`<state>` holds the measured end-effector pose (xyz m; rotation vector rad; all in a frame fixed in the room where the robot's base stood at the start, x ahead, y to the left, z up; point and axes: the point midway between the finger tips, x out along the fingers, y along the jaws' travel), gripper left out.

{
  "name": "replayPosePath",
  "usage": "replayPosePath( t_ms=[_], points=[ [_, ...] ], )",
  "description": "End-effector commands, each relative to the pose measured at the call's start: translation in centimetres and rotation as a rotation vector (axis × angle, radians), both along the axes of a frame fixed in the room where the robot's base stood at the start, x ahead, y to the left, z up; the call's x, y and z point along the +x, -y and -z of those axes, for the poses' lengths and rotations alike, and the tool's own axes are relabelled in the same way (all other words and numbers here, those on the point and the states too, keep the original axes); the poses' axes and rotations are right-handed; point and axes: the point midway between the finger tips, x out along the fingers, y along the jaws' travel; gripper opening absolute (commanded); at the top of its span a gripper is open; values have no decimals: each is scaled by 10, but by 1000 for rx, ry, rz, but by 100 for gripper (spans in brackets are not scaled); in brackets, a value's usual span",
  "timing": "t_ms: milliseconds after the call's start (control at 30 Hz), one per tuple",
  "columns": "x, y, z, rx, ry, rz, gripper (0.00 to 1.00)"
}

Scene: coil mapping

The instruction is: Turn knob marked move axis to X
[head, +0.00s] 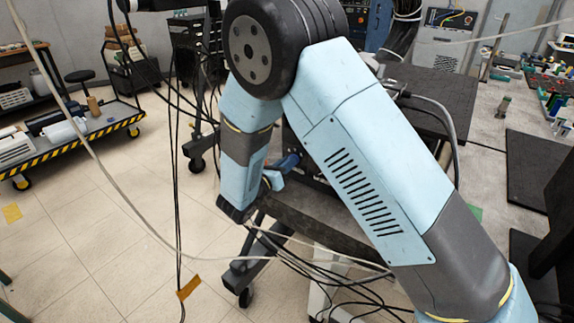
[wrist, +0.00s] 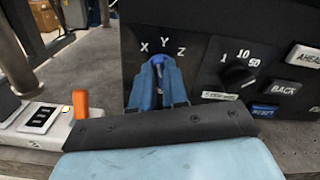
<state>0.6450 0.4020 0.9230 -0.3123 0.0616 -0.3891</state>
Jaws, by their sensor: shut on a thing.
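In the wrist view, a black control panel (wrist: 207,43) carries the white letters X, Y and Z in an arc. A blue knob (wrist: 157,61) sits just below the Y. My gripper (wrist: 157,75) is shut on this knob, with a blue finger on each side. The fingers hide most of the knob and the panel below it, so its own marking does not show. I cannot tell for sure which letter it points to. In the head view, my arm hides most of the panel.
Right of the knob are a black dial (wrist: 238,74) marked 1, 10 and 50, a BACK button (wrist: 281,88) and a blue button (wrist: 264,111). An orange switch (wrist: 81,104) stands at the left. Cables hang beside my arm in the head view.

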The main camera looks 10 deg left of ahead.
Motion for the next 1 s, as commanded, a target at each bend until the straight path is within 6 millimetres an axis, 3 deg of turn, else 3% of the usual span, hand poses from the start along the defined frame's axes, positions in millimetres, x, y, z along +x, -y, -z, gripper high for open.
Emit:
replayPosePath(
  t_ms=[500,1000],
  points=[
    [-1,-3,4,-356,-153,-3,0],
    [-1,-4,5,-449,-192,-5,0]
  ],
)
